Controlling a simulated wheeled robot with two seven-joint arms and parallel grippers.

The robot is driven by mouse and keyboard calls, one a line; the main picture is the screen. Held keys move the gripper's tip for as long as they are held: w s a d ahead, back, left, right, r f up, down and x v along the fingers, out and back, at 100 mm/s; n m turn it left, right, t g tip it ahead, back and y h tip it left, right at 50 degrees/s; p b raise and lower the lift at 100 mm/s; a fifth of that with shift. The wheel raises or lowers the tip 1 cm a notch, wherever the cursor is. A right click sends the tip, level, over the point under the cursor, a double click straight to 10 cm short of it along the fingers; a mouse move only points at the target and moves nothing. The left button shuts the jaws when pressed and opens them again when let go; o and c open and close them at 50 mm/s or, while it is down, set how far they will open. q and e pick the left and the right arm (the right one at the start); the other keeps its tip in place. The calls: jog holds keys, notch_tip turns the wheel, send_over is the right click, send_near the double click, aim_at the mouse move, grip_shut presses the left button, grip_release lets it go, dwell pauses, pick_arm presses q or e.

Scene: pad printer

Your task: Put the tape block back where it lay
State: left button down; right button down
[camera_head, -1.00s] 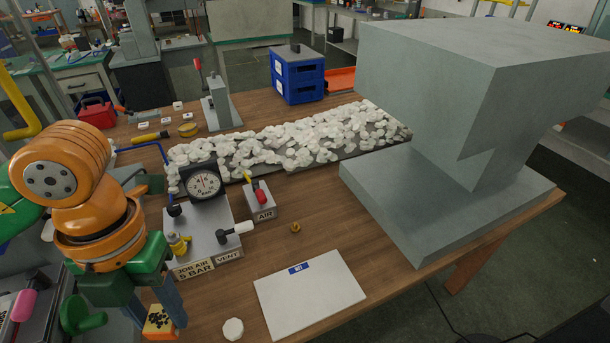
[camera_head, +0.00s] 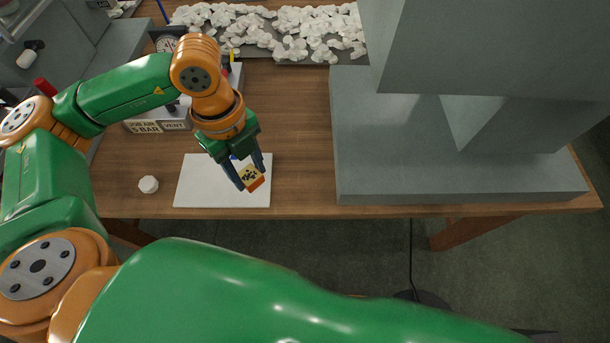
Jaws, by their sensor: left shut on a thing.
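The tape block (camera_head: 251,177) is a small block with an orange edge and a pale face with dark specks. My left gripper (camera_head: 246,173) is shut on it and holds it over the right part of the white plate (camera_head: 200,190). The block looks tilted; I cannot tell how high above the plate it is. The arm and gripper hide part of the plate's far side and its blue label. My right gripper is not in view; a green arm link of mine crosses the bottom of the view.
A white round piece (camera_head: 148,184) lies left of the plate. The gauge box with its VENT label (camera_head: 175,125) stands behind. A big grey machine (camera_head: 400,150) fills the right. White pieces (camera_head: 290,30) cover a tray at the back. Bare wood (camera_head: 300,130) lies between plate and machine.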

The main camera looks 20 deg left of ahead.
pick_arm(q)
jog(key=w+d+f, duration=0.1)
jog(key=w+d, duration=0.2)
jog(key=p, duration=0.1)
send_over(301, 188)
jog(key=f, duration=0.6)
jog(key=shift+a+f, duration=0.3)
jog(key=shift+f, duration=0.05)
notch_tip(301, 188, down, 3)
jog(key=shift+r+p, duration=0.15)
jog(key=shift+p, duration=0.35)
jog(key=shift+f, duration=0.35)
jog(key=shift+c, duration=1.9)
grip_release()
